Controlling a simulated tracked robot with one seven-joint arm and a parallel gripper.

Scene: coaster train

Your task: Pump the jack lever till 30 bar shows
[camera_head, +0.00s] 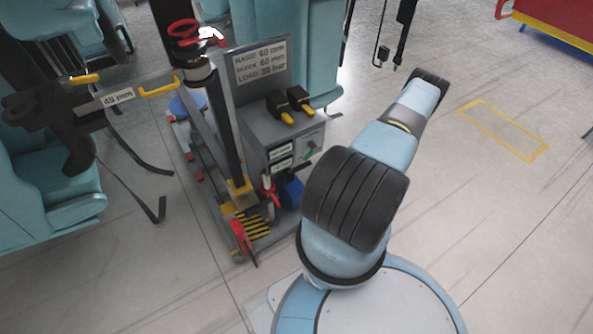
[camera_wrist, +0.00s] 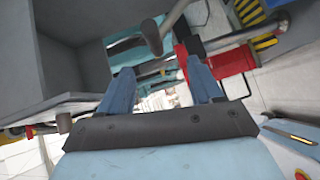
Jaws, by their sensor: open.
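In the wrist view my gripper (camera_wrist: 160,70) is open, its two blue fingers apart with nothing visibly held between them. A dark rod with a rounded end (camera_wrist: 150,38) shows just beyond the fingertips; I cannot tell whether it is the jack lever. A red block (camera_wrist: 222,62) lies beyond the right fingertip. In the head view a red part (camera_head: 240,240) sits at the front foot of the jack rig, beside a black and yellow striped plate (camera_head: 251,226). My arm covers part of this area, and I cannot make out the gripper there. No pressure reading is legible.
A grey cabinet (camera_head: 258,135) stands behind the rig, with a sign (camera_head: 261,63) giving raise, wedge and load figures. Teal seats (camera_head: 50,190) stand at the left. The floor on the right, around a yellow outline (camera_head: 503,128), is clear.

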